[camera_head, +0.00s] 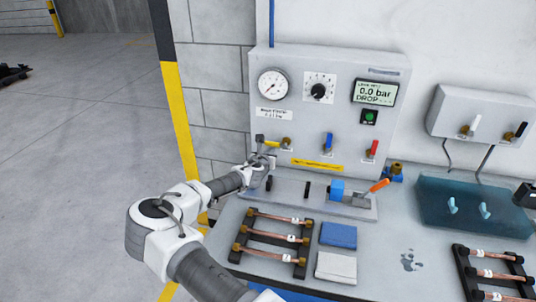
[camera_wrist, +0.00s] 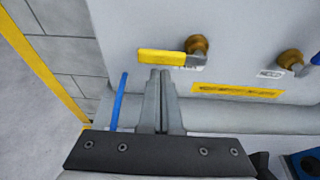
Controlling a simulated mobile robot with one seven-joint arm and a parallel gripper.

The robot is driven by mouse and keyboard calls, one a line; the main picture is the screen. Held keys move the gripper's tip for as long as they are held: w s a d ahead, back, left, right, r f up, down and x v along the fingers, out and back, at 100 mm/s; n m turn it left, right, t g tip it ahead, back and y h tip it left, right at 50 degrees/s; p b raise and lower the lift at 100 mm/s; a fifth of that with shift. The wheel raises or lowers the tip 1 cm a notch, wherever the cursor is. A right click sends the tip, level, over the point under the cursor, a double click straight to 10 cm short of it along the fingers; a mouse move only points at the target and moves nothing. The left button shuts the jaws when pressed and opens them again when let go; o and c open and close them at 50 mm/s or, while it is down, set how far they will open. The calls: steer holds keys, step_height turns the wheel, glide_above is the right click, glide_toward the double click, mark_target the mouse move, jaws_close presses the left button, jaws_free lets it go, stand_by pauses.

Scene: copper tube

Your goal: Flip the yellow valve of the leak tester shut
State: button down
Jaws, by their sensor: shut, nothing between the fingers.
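The leak tester (camera_head: 330,125) is a light grey panel on the bench against the wall. Its yellow valve handle (camera_wrist: 161,57) lies roughly horizontal in the wrist view, reaching left from a brass fitting (camera_wrist: 198,45). My gripper (camera_wrist: 160,73) is shut and empty, with its fingertips just below or at the handle's lower edge. I cannot tell whether they touch it. In the head view the gripper (camera_head: 262,155) is at the panel's lower left, by the yellow valve, and partly covers that area.
A blue valve (camera_head: 328,142) and a red valve (camera_head: 374,149) sit to the right on the panel. A clamp with an orange handle (camera_head: 379,185) stands below. A rack of copper tubes (camera_head: 275,236) lies on the bench in front. A thin blue rod or hose (camera_wrist: 120,100) is left of the fingers.

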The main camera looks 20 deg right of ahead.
mark_target(271, 144)
steer(key=shift+w+d+f, duration=0.1)
steer(key=shift+w+d, duration=0.05)
steer(key=shift+w, duration=0.05)
steer(key=shift+r+m+y+b, duration=0.3)
steer(key=shift+r+m+b, duration=0.05)
steer(key=shift+m+b, duration=0.4)
stand_by(0.5)
step_height(271, 144, up, 2)
steer(key=m+b, duration=0.1)
steer(key=b, duration=0.1)
steer(key=m+t+y+b, duration=0.1)
steer(key=m+b, duration=0.1)
steer(key=m+t+y+b, duration=0.1)
steer(key=m+b, duration=0.1)
steer(key=b, duration=0.1)
steer(key=shift+s+d+r, duration=0.1)
steer(key=shift+r, duration=0.15)
steer(key=shift+s+d+r+m+t+y+b, duration=0.1)
steer(key=shift+s+d+r+m+t+b, duration=0.35)
steer(key=shift+m+b, duration=1.3)
steer(key=shift+s+d+r+m+t+y+b, duration=0.1)
steer(key=shift+d+r+m+t+b, duration=0.6)
steer(key=shift+b, duration=1.75)
steer(key=shift+s+d+r+m+t+y+b, duration=0.1)
steer(key=shift+s+r+m+t+b, duration=0.45)
steer(key=shift+m+b, duration=1.3)
steer(key=shift+w+f+n, duration=0.1)
steer(key=shift+w+n, duration=0.15)
steer(key=shift+s+b, duration=0.2)
steer(key=shift+b, duration=0.15)
